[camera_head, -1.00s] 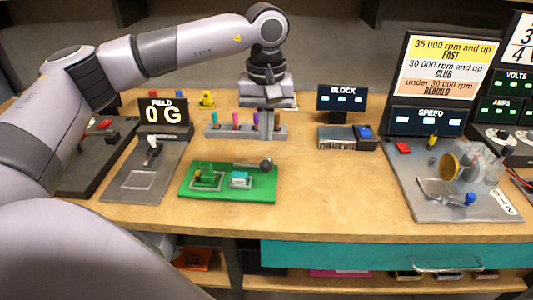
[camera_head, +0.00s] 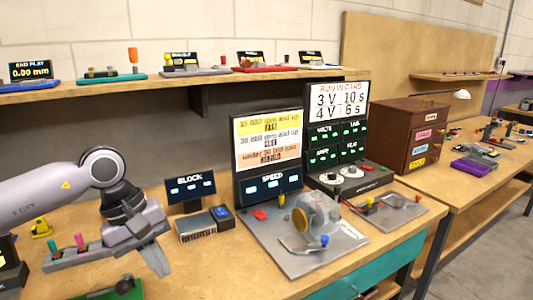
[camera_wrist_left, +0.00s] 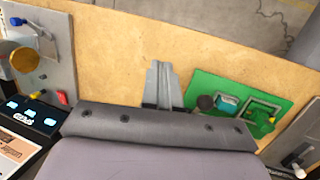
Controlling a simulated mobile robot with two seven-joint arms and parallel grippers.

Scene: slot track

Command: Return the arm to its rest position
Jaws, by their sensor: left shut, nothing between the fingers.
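My left gripper (camera_head: 158,262) is at the left of the head view, fingers pointing down over the wooden bench. Its fingers are shut with nothing between them. In the left wrist view the shut fingers (camera_wrist_left: 162,85) lie over bare bench top, beside the green board (camera_wrist_left: 235,100). A rack with several coloured-handled tools (camera_head: 68,257) stands just left of the gripper in the head view, partly hidden by it. My right gripper is not in view.
The BLOCK display (camera_head: 190,188) and a grey block box (camera_head: 196,228) stand right of the gripper. The SPEED station (camera_head: 300,235) and meter panel (camera_head: 338,150) are farther right. A shelf (camera_head: 200,82) runs above.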

